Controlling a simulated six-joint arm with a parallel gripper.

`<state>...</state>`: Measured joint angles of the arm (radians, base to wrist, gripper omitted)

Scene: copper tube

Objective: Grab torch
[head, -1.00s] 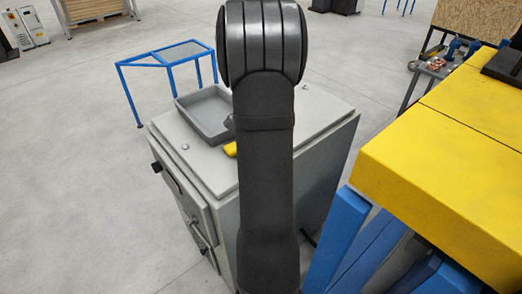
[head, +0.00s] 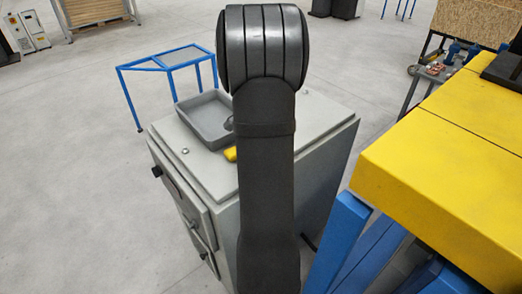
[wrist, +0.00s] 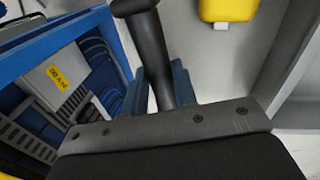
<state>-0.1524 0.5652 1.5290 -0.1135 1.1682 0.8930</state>
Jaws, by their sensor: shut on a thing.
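My gripper (wrist: 162,88) shows in the wrist view, with its two blue-grey fingers on either side of a dark, round-bodied thing (wrist: 152,45). I take this to be the torch. Its shaft runs up from between the fingers to a wider end at the top edge, where it is cut off. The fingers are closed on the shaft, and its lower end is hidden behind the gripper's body. In the head view my arm hides both gripper and torch.
A grey cabinet (head: 317,130) carries a grey tray (head: 203,122) and a partly hidden yellow thing (head: 230,154). A yellow-topped bench (head: 440,150) with blue legs stands close on the right. A blue-framed stand (head: 165,64) is behind the cabinet. Open floor lies to the left.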

